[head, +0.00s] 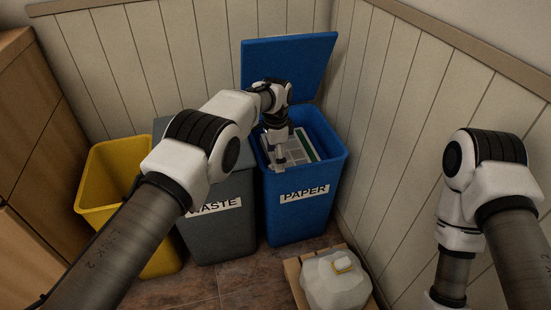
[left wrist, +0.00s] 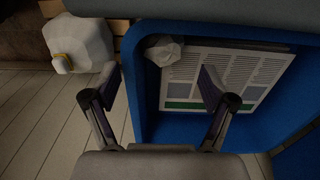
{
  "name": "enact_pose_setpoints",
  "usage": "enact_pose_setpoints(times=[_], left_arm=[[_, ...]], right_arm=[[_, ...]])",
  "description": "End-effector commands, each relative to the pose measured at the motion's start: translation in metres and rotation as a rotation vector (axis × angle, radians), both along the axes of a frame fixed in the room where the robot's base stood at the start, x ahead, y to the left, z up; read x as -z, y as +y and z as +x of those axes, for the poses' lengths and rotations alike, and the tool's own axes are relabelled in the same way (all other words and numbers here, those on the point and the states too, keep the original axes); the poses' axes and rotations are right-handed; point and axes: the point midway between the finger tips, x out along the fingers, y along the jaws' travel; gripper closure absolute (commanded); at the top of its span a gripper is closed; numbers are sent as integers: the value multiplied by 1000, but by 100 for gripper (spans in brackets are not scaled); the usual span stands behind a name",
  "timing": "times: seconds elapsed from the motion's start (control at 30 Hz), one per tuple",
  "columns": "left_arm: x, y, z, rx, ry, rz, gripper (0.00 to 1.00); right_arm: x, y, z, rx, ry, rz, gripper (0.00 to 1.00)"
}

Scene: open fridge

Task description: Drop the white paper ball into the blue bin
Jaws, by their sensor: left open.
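The blue bin (head: 303,212) stands with its lid up and bears a PAPER label. Its wall also shows in the left wrist view (left wrist: 146,95). The white paper ball (left wrist: 163,50) is inside the blue bin's opening, near a corner, beside printed papers (left wrist: 225,78). I cannot tell whether it rests on them. I cannot make out the ball in the head view. My left gripper (head: 278,158) points down over the blue bin. In the left wrist view its fingers (left wrist: 162,88) are apart, with the ball beyond them. My right gripper is out of view.
A grey WASTE bin (head: 222,230) stands left of the blue bin, and a yellow bin (head: 100,205) left of that. A white jug-like container (head: 335,285) sits on a wooden crate (head: 293,272) in front. Panelled walls close in behind and at right.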

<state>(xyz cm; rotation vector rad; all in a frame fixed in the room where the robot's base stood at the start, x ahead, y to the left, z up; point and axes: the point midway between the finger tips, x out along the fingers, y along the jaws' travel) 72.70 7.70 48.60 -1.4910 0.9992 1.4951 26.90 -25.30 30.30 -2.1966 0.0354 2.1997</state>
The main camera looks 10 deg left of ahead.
Motion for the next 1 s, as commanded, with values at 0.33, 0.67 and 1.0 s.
enact_pose_setpoints(times=[0.33,0.67,1.0], left_arm=[[-95,0,1,1,-4,-1,16],[-123,0,1,0,-1,-1,16],[-122,0,1,0,-2,0,16]], right_arm=[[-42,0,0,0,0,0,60],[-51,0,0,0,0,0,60],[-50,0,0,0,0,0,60]])
